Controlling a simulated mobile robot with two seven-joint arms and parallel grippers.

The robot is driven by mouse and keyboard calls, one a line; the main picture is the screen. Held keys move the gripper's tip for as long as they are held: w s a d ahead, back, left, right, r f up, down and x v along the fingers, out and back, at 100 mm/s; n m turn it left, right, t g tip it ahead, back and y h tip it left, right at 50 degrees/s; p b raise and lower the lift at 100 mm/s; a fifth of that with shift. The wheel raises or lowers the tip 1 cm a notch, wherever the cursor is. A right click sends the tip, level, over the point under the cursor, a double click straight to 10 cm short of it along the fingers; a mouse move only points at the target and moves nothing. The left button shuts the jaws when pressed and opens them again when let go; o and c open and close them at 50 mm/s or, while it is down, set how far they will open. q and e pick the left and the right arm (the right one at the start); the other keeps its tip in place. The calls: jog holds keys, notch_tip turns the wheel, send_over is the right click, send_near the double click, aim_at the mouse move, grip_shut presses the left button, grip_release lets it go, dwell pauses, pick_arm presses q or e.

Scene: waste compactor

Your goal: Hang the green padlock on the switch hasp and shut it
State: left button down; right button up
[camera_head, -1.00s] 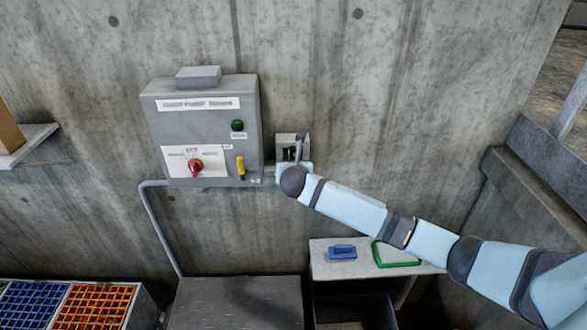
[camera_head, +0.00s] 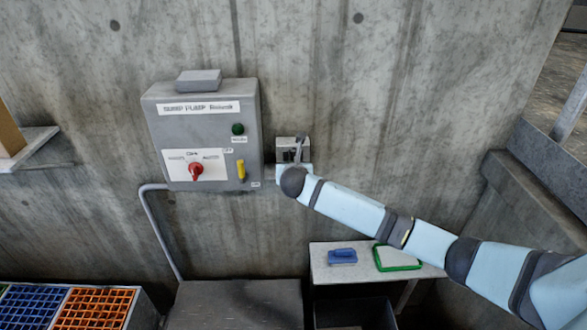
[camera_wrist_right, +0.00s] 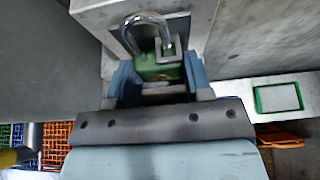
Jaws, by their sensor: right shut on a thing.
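The green padlock (camera_wrist_right: 160,68) is between the two blue fingers of my right gripper (camera_wrist_right: 155,82) in the right wrist view. Its silver shackle points up, in front of a small grey wall box (camera_wrist_right: 185,22). A bright metal tab shows inside the shackle loop; I cannot tell whether the shackle is hooked around it or closed. In the head view the small box (camera_head: 292,143) is just right of the grey switch panel (camera_head: 200,127), and my right wrist hides the padlock. The panel carries a red rotary switch (camera_head: 196,170) and a yellow lever (camera_head: 241,170). My left gripper is out of view.
A pale side table (camera_head: 325,272) below right holds a blue object (camera_head: 342,256) and a green-framed tray (camera_head: 397,265). Coloured grid crates (camera_head: 95,308) stand at lower left. A conduit (camera_head: 158,235) runs down from the panel. Wall above the small box is clear.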

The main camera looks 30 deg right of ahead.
jog(key=shift+f, duration=0.15)
jog(key=o, duration=0.9)
jog(key=shift+c, duration=0.3)
jog(key=v, duration=0.7)
dwell(0.5)
